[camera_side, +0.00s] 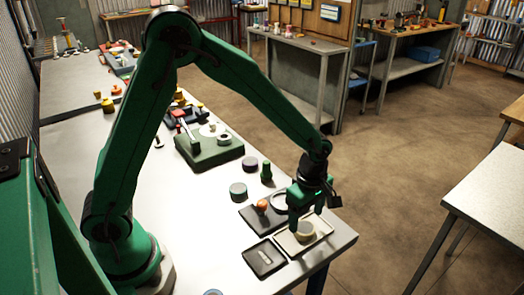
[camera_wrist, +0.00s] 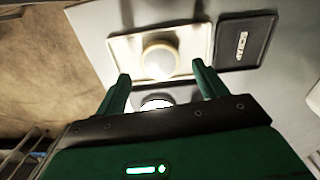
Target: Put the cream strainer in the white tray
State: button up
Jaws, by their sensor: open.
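The cream strainer (camera_side: 306,230) is a round, pale piece inside the rim of the white tray (camera_side: 317,242) near the table's front right corner. In the wrist view the strainer (camera_wrist: 160,60) lies within the white tray (camera_wrist: 122,46), ahead of the fingertips. My gripper (camera_side: 308,210) is above the tray's far side in the side view. In the wrist view my gripper (camera_wrist: 162,86) has its two green fingers spread apart with nothing held between them. Part of the tray is hidden behind the gripper in the side view.
Another dark tray (camera_side: 259,222) bears an orange ball (camera_side: 262,205), near a white ring (camera_side: 279,199). A grey-green cylinder (camera_side: 238,191) and a green bottle-like piece (camera_side: 266,172) stand farther back.

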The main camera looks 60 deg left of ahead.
aim_at(303, 227)
notch_tip(303, 227, up, 9)
dwell(0.4)
dwell(0.5)
jog(key=s+a+r+m+t, duration=0.2)
jog(key=s+a+r+m, duration=0.3)
jog(key=s+m, duration=0.3)
jog(key=s+a+r+m+t, duration=0.3)
jog(key=s+a+r+m, duration=0.3)
jog(key=s+m, duration=0.3)
jog(key=shift+s+m+t, duration=0.3)
jog(key=shift+m, duration=0.6)
dwell(0.3)
